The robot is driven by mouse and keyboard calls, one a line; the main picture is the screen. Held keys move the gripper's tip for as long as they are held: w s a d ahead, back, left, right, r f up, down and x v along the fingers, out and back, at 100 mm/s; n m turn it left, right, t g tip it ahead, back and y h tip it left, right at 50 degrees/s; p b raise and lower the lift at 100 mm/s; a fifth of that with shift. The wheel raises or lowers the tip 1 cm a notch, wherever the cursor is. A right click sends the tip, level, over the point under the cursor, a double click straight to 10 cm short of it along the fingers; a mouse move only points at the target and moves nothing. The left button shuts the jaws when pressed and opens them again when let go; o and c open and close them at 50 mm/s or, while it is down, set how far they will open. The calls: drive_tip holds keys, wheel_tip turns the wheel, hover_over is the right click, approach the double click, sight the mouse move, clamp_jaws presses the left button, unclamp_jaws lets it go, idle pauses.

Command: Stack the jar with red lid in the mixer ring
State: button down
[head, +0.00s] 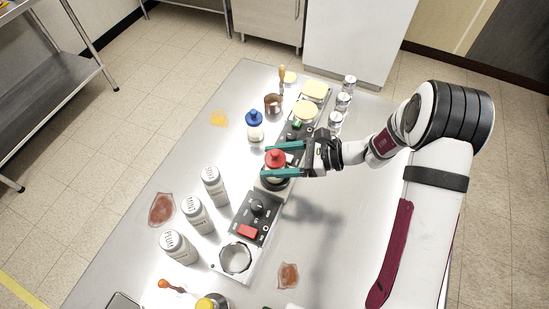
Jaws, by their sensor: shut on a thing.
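The jar with the red lid (275,158) is upright between the two teal fingers of my gripper (265,160), which is shut on it. A pale round base shows around and below the jar, partly hidden by the lower finger; I cannot tell whether the jar rests in it or hangs above it. A second black panel with a green button (297,124) lies just beyond the jar.
A jar with a blue lid (254,127) stands behind and left of my gripper. Several white labelled canisters (197,215) line the left.

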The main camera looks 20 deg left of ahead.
drive_tip(key=shift+f, duration=0.3)
unclamp_jaws()
drive_tip(key=shift+r, duration=0.25)
drive_tip(key=v, duration=1.2)
drive_tip(key=s+d+r+n+h, duration=0.4)
drive_tip(key=s+r+n+h, duration=0.3)
drive_tip(key=s, duration=0.6)
drive_tip(key=s+d+n+t+h, duration=0.2)
drive_tip(key=s+d+t+h, duration=0.1)
drive_tip(key=s+d, duration=0.4)
drive_tip(key=shift+s+d+r+h, duration=0.35)
drive_tip(key=shift+s+h, duration=0.25)
drive_tip(key=shift+s, duration=0.65)
